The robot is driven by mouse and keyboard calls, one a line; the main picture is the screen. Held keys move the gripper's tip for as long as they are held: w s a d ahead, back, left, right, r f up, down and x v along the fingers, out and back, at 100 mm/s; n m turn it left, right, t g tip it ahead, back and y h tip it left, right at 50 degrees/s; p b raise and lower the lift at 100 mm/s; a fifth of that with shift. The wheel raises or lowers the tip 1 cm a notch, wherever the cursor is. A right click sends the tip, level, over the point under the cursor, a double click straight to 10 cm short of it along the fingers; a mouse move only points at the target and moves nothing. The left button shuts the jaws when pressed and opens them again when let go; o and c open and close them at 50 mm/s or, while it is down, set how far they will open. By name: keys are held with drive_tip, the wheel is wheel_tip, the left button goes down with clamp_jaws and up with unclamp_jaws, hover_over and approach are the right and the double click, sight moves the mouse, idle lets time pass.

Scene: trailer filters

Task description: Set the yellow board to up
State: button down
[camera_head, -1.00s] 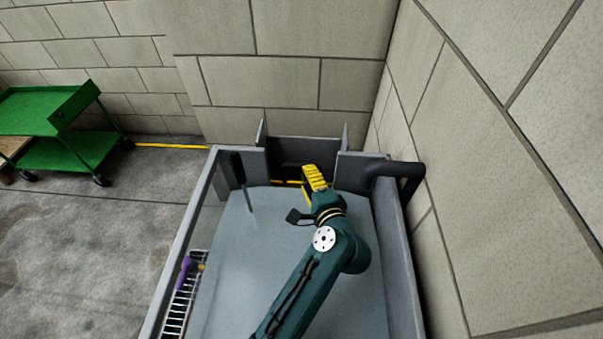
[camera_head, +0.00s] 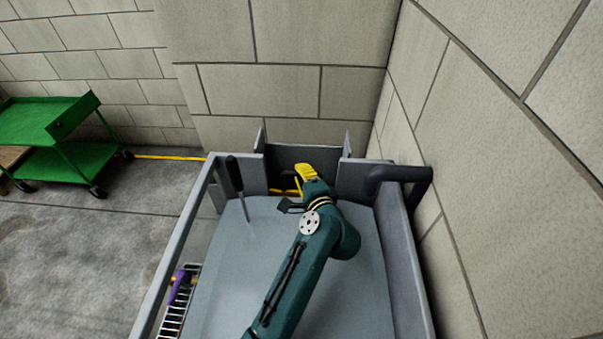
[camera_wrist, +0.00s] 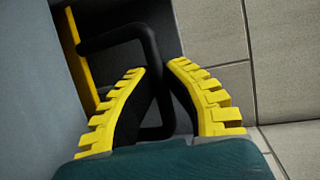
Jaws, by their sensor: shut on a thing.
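The yellow board shows only as a thin yellow edge (camera_head: 284,192) low in the dark gap at the far end of the grey trailer. In the wrist view it is a yellow strip (camera_wrist: 82,60) at upper left, beside a dark panel. A bent black handle (camera_wrist: 112,36) runs from near this strip down between my fingers. My gripper (camera_wrist: 157,66), with yellow ribbed fingers, is shut on the handle. In the head view my gripper (camera_head: 306,170) is at the gap, and its fingers hide part of the board. How the handle joins the board is hidden.
The grey trailer (camera_head: 425,300) has raised side walls and a dark bent pipe (camera_head: 405,174) at right. Block walls are close behind and right. A green cart (camera_head: 70,162) stands on the floor at far left.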

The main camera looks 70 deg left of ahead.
drive_tip(key=shift+r, duration=0.1)
wheel_tip(320, 180, up, 14)
drive_tip(key=p, duration=1.3)
drive_tip(key=c, duration=1.1)
unclamp_jaws()
drive_tip(key=shift+a, duration=0.1)
drive_tip(key=shift+f, duration=0.3)
drive_tip(key=shift+f, duration=0.1)
drive_tip(key=d, duration=0.4)
drive_tip(key=d+r, duration=0.1)
drive_tip(key=d, duration=0.3)
drive_tip(key=s+d+r, duration=0.1)
drive_tip(key=d, duration=0.3)
drive_tip(key=shift+r, duration=0.15)
drive_tip(key=shift+a, duration=0.1)
